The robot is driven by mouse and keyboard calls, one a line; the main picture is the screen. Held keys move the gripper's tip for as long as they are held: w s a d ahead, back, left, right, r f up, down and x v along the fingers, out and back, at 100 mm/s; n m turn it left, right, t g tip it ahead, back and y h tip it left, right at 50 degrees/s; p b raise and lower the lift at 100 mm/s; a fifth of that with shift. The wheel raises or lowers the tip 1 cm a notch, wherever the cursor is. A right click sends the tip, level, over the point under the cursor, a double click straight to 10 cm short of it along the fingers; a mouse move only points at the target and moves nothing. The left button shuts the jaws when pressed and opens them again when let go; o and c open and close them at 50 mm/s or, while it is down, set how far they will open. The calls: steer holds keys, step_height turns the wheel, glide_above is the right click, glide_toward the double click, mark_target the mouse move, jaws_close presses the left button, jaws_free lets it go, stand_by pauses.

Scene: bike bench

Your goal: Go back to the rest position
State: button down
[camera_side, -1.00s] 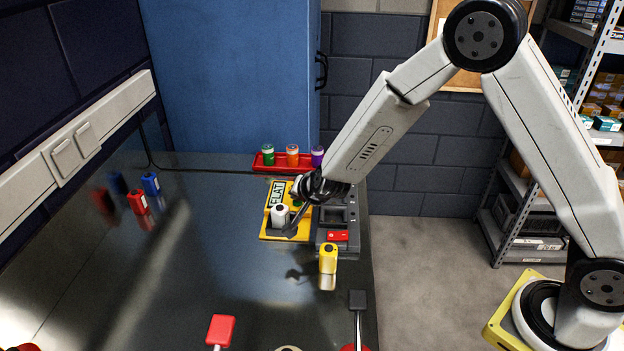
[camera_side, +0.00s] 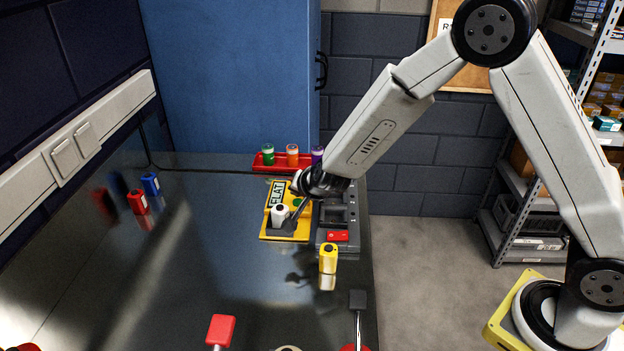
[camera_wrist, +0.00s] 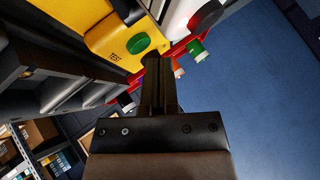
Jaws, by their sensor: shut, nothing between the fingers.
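My gripper (camera_side: 299,211) hangs just above the right part of the yellow board (camera_side: 266,236) in the side view. Its fingers are shut with nothing between them; in the wrist view they show as a dark closed pair (camera_wrist: 157,88). The fingertips look apart from the button.
A grey slotted unit with a red part (camera_side: 337,236) stands right of the board. A red tray (camera_side: 262,168) with green, orange and purple containers lies behind. A yellow bottle (camera_side: 328,258) stands in front. Red (camera_side: 138,202) and blue (camera_side: 150,184) bottles stand left. The bench middle is clear.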

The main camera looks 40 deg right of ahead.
steer(key=shift+r, duration=2.85)
steer(key=s+d+n+g, duration=0.2)
steer(key=s+n, duration=0.1)
steer(key=s, duration=0.5)
steer(key=s+d+f+n+g+y, duration=0.1)
steer(key=s+n, duration=0.3)
steer(key=s, duration=0.4)
steer(key=s+d+n+g, duration=0.3)
steer(key=s, duration=0.5)
steer(key=shift+s+d+f+n, duration=0.2)
steer(key=shift+d+n, duration=0.2)
